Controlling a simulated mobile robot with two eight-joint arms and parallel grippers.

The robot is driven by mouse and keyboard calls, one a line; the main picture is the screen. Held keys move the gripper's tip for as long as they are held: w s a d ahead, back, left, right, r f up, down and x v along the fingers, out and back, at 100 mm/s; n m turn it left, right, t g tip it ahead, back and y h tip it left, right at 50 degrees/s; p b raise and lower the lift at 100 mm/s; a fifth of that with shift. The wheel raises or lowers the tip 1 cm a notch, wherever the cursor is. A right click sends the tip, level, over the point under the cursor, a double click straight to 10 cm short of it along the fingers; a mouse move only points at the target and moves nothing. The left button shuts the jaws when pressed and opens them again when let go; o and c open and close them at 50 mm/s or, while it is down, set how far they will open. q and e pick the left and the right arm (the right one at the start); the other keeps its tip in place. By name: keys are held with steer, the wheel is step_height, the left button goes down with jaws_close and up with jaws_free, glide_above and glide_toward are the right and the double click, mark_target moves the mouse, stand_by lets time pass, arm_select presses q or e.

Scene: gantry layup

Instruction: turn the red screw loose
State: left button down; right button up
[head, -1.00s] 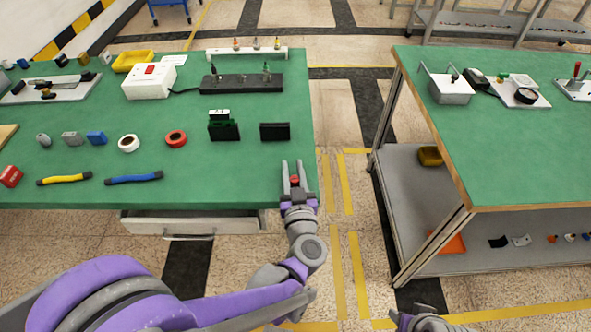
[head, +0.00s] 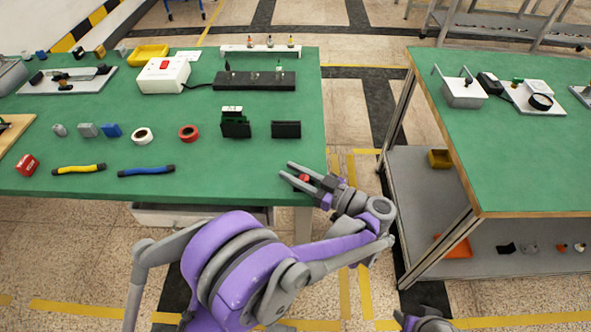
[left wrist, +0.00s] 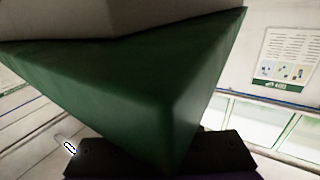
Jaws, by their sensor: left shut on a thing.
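The red screw (head: 304,178) is a small red spot near the right front corner of the left green table (head: 235,178). My left gripper (head: 301,176) reaches it from the right, its fingers pointing left, one on each side. It is shut on the screw; the fingers hide part of it. In the left wrist view a dark gripper part (left wrist: 160,160) shows at the bottom below a green surface (left wrist: 130,85); the screw cannot be made out there. A piece of my right arm's end (head: 425,322) shows at the bottom edge; its fingers cannot be judged.
A black block (head: 286,129) and a black-and-green holder (head: 235,123) stand behind my left gripper. Red tape (head: 189,132) and a blue-handled tool (head: 146,171) lie to its left. A second green table (head: 520,150) stands right, across a floor gap.

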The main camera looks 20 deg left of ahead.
arm_select(q)
steer(key=shift+s+a+n+g+y, duration=0.15)
steer(key=shift+n+g, duration=0.45)
steer(key=shift+g, duration=0.35)
steer(key=shift+s+d+n+g+y, duration=0.15)
steer(key=shift+n+g, duration=0.45)
steer(key=shift+g, duration=0.35)
arm_select(e)
steer(key=shift+r, duration=0.2)
arm_select(q)
steer(key=shift+a, duration=0.1)
steer(key=c, duration=0.6)
jaws_free()
steer(key=shift+c, duration=0.2)
arm_select(e)
steer(key=shift+d, duration=0.1)
